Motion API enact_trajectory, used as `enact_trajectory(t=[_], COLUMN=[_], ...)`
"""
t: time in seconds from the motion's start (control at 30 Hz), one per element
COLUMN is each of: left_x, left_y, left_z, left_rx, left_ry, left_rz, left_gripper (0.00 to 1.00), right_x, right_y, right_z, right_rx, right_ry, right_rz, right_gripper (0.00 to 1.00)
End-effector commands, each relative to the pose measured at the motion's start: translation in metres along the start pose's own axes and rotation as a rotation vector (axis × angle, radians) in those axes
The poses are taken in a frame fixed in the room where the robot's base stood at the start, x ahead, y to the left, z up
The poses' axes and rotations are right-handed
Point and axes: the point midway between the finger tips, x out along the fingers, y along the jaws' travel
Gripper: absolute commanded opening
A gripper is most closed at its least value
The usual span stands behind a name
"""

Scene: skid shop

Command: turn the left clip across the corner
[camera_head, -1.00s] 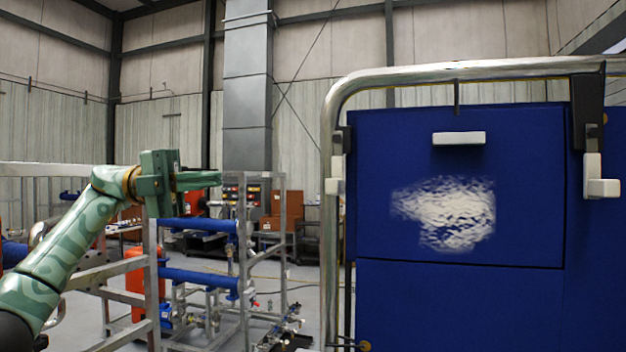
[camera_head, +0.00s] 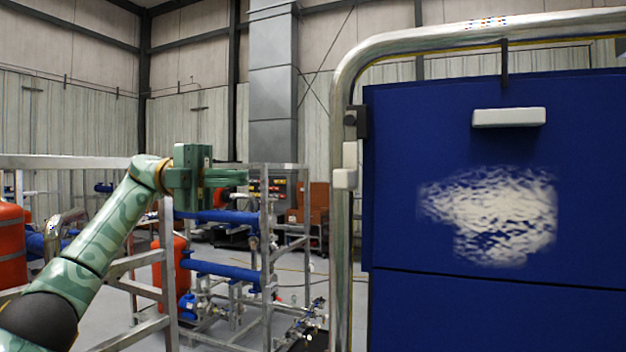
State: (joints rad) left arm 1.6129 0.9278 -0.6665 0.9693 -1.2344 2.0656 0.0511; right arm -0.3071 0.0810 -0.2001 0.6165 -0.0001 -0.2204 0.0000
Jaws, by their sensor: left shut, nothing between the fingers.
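The left clip (camera_head: 346,166) is a white block standing upright against the chrome tube frame, beside the upper left edge of the blue panel (camera_head: 460,135). A dark mount (camera_head: 357,121) sits just above it at the panel's corner. The clip appears to lie along the post, not over the panel face. My left gripper (camera_head: 242,177) is green and shut with nothing in it. It points right and is well to the left of the clip in the picture, with a clear gap between. My right gripper is not in view.
The chrome tube frame (camera_head: 342,260) curves around the panel's left and top. A white block (camera_head: 509,117) is on the panel's upper part, below a dark hook (camera_head: 504,65). A metal rack (camera_head: 168,265) with blue pipes (camera_head: 218,216) stands behind my left arm.

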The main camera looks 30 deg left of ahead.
Motion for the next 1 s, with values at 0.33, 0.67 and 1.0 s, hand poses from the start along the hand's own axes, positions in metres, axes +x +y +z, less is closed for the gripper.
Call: enact_trajectory(t=[0.33,0.67,1.0], left_x=[0.056,0.119,0.138], left_y=[0.001,-0.001,0.000], left_z=[0.000,-0.001,0.000], left_rx=[0.001,-0.001,-0.003], left_ry=[0.005,0.003,0.001], left_rz=[0.001,0.000,-0.001], left_gripper=[0.00,0.00,0.00], right_x=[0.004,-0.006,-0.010], right_y=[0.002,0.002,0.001], right_z=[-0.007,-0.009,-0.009], right_rx=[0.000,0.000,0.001], right_ry=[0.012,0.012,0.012], right_rz=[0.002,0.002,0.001], right_gripper=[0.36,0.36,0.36])
